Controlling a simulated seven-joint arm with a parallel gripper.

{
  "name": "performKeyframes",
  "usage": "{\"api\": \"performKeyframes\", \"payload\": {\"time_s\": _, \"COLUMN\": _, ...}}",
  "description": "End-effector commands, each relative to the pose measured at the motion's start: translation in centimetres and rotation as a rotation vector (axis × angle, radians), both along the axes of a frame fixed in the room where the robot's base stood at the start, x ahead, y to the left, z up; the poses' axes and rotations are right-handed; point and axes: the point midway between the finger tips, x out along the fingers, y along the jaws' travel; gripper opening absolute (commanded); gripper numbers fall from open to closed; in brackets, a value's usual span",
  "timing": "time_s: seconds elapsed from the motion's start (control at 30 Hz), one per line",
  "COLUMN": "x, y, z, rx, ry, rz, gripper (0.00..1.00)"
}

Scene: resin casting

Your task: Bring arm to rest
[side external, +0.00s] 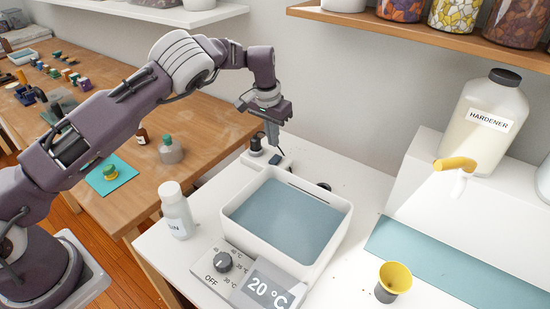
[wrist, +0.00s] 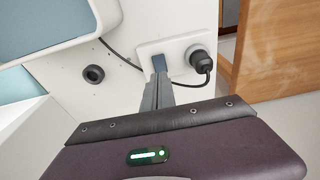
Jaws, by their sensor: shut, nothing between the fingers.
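My gripper (side external: 276,153) hangs pointing down above the white worktop, just behind the back left corner of the water bath (side external: 232,206). Its fingers are closed together with nothing between them. In the wrist view the shut fingers (wrist: 159,66) show over a white socket plate (wrist: 177,45) with a black plug and cable. I cannot tell whether the fingertips touch the plate. My arm reaches from the lower left up and over to this spot.
A white bottle (side external: 176,212) stands left of the bath. A dial (side external: 223,262) and 20 °C display are in front. A yellow funnel cup (side external: 394,280) and hardener jug (side external: 487,125) are right. The wooden table (side external: 120,210) at left holds small items. Shelves hang above.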

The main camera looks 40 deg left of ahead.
Motion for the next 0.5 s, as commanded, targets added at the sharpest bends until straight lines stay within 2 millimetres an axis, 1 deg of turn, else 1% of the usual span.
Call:
{"api": "performKeyframes", "payload": {"time_s": 0.03, "x": 0.1, "y": 0.0, "z": 0.5, "rx": 0.0, "ry": -0.002, "rz": 0.0, "gripper": 0.0}}
{"api": "performKeyframes", "payload": {"time_s": 0.13, "x": 0.0, "y": 0.0, "z": 1.1, "rx": 0.0, "ry": -0.001, "rz": 0.0, "gripper": 0.0}}
{"api": "performKeyframes", "payload": {"time_s": 0.43, "x": 0.0, "y": 0.0, "z": 1.4, "rx": -0.001, "ry": -0.001, "rz": 0.003, "gripper": 0.0}}
{"api": "performKeyframes", "payload": {"time_s": 0.47, "x": -0.1, "y": 0.1, "z": 1.9, "rx": -0.005, "ry": -0.004, "rz": 0.008, "gripper": 0.0}}
{"api": "performKeyframes", "payload": {"time_s": 0.5, "x": -0.4, "y": 0.3, "z": 3.1, "rx": -0.018, "ry": -0.012, "rz": 0.026, "gripper": 0.0}}
